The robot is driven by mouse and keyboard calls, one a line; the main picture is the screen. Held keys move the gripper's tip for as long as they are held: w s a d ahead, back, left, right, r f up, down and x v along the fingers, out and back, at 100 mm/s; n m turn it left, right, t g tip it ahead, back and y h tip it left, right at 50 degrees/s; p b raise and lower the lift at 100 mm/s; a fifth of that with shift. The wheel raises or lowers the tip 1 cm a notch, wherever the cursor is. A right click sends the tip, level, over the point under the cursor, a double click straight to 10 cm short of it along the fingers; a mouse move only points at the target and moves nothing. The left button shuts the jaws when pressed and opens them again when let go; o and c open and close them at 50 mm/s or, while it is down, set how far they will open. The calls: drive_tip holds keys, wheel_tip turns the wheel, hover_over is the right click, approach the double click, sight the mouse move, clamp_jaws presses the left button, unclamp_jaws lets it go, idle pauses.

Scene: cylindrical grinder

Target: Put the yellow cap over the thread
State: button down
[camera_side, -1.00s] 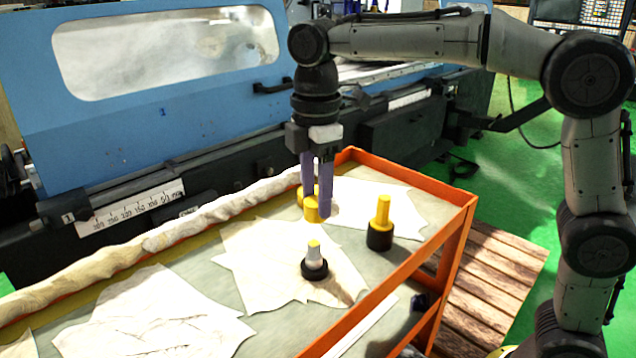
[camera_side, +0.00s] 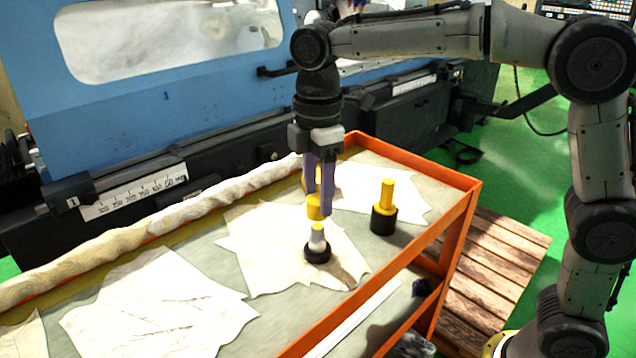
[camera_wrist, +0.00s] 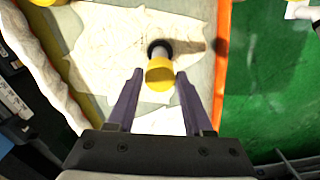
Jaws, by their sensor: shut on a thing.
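My gripper (camera_side: 320,200) points down with its purple fingers shut on the yellow cap (camera_side: 316,208). In the wrist view the cap (camera_wrist: 159,74) sits between the fingertips (camera_wrist: 159,76). The threaded part is a pale grey post (camera_side: 317,240) on a black round base. It stands upright on a pale sheet, just below the cap in the side view. The grey post (camera_wrist: 161,50) shows just beyond the cap in the wrist view, with the cap hiding part of it. I cannot tell whether cap and post touch.
A yellow post on a black base (camera_side: 384,207) stands to the right. Another yellow thing shows partly behind the fingers. An orange-rimmed tray table (camera_side: 455,222) holds pale sheets, with a rolled cloth (camera_side: 130,238) along its far edge. The blue grinder (camera_side: 150,110) stands behind.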

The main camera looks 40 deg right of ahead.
drive_tip(key=shift+f, duration=2.05)
drive_tip(key=shift+f, duration=0.1)
drive_tip(key=shift+c, duration=1.1)
unclamp_jaws()
wheel_tip(320, 180, up, 14)
